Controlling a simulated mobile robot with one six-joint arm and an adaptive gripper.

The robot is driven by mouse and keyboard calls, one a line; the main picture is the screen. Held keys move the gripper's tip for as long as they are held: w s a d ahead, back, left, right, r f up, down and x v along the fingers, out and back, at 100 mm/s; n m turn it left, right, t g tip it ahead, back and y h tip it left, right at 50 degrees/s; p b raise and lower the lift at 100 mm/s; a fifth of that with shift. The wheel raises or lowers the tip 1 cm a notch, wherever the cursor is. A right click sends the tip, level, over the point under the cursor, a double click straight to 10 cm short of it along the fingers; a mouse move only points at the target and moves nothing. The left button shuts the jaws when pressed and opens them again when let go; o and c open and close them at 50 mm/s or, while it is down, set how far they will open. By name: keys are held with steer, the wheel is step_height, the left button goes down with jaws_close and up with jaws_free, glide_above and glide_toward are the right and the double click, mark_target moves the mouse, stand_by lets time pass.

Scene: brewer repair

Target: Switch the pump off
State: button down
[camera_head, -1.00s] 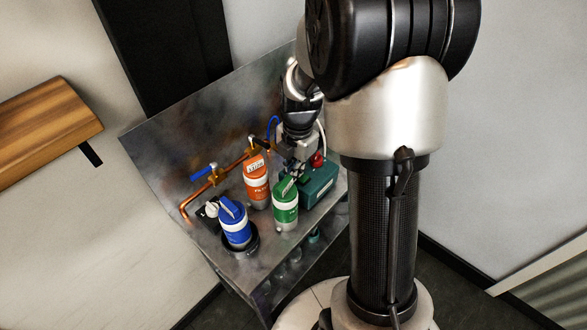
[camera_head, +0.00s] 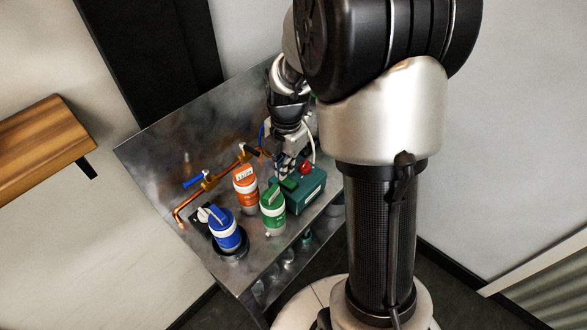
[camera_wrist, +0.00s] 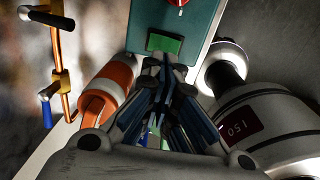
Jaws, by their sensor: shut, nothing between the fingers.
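The pump looks like a teal box (camera_head: 306,198) at the right of the metal bench, with a red knob (camera_head: 305,168) on top. In the wrist view the teal box (camera_wrist: 195,40) fills the top middle, with a green rectangular button or rocker (camera_wrist: 164,44) near its close edge and the red knob (camera_wrist: 180,2) cut off at the top. My gripper (camera_head: 288,176) is over the left end of the box. In the wrist view its fingertips (camera_wrist: 165,62) are together and empty, just short of the green part. I cannot tell whether they touch it.
An orange bottle (camera_head: 245,190), a green bottle (camera_head: 273,210) and a blue bottle (camera_head: 227,232) stand close to the left. A copper pipe (camera_head: 190,204) with valve handles runs along the bench back. A rounded metal body with a "150" readout (camera_wrist: 238,126) lies right in the wrist view.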

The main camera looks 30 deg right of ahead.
step_height(320, 180, up, 9)
steer(key=w+p, duration=0.1)
steer(key=p, duration=0.1)
steer(key=shift+a+f, duration=0.15)
steer(key=shift+a, duration=0.2)
steer(key=shift+w, duration=0.1)
steer(key=s+a+r+m+t, duration=0.1)
steer(key=s+a+r+m, duration=0.1)
steer(key=s+m, duration=0.5)
steer(key=s+a+r+m+t, duration=0.1)
steer(key=s+a+r+m, duration=0.2)
steer(key=s+m, duration=0.4)
steer(key=s+a+r+m+t, duration=0.2)
steer(key=s+a+r+m, duration=0.1)
steer(key=s+r+m, duration=0.2)
steer(key=shift+s+a+m, duration=0.2)
steer(key=shift+s+m, duration=0.8)
steer(key=shift+m, duration=0.5)
